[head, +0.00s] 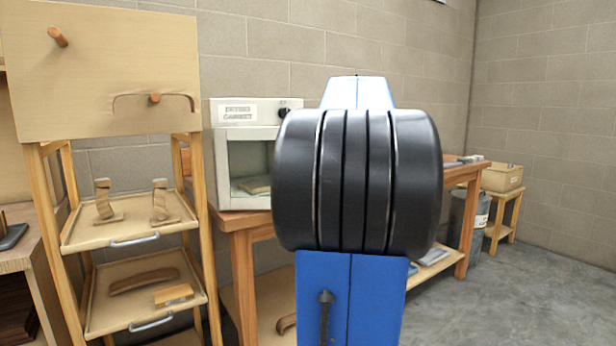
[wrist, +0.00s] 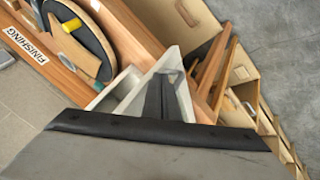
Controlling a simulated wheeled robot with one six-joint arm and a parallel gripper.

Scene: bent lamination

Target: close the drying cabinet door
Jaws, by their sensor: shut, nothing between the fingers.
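The drying cabinet (head: 222,112) is a white box with a label and a dark knob, standing on a wooden bench in the head view. Its front has a white frame around a glassy or open area, with a wooden piece visible inside. My arm covers its right side, so the door's angle cannot be told there. In the wrist view, white panels of what looks like the cabinet (wrist: 175,62) show just beyond my gripper (wrist: 165,78). The gripper's dark fingers are together and empty, close to these panels; contact cannot be told. The gripper is hidden in the head view.
A wooden rack (head: 202,215) with pull-out trays holding bent wood pieces stands left of the cabinet. The wooden bench (head: 240,224) runs behind my arm. A grey bin (head: 466,215) and a small stand are at right. The floor (head: 540,300) at front right is clear.

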